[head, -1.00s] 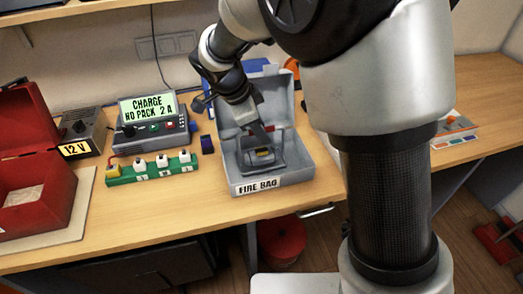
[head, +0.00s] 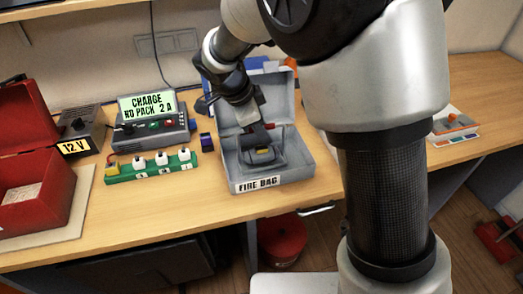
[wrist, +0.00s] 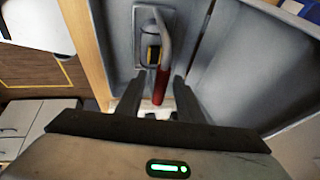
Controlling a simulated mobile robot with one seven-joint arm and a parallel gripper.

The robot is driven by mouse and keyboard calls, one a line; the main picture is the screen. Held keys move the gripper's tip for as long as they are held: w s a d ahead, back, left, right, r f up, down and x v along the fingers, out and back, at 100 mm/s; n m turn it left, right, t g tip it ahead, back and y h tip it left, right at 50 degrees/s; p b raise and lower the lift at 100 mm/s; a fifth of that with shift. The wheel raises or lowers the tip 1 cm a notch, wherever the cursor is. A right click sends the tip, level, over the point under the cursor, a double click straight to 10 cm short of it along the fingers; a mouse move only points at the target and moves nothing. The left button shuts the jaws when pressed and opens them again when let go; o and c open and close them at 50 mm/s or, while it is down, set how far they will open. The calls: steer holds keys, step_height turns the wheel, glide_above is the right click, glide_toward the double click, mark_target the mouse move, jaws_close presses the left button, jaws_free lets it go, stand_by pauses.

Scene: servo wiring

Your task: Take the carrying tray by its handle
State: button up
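The carrying tray (head: 279,160) is a small grey tray with a yellow-and-black item in it. It sits inside the open grey box labelled FIRE BAG (head: 301,165). In the wrist view, the tray (wrist: 141,24) has an arched grey handle with a red grip (wrist: 162,88). My gripper (wrist: 158,93) is open. The red grip shows between its fingers, with gaps on both sides; whether it lies fully at fingertip depth I cannot tell. In the head view, my gripper (head: 262,124) is over the box and partly hides the handle.
The box walls and raised lid (head: 283,92) stand close around my gripper. Left of the box are a charger (head: 151,133), a green strip with plugs (head: 147,174), a 12 V supply (head: 85,128) and an open red case (head: 33,207). Bare bench lies in front.

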steer(key=shift+f, duration=0.15)
stand_by(0.4)
jaws_close()
stand_by(1.3)
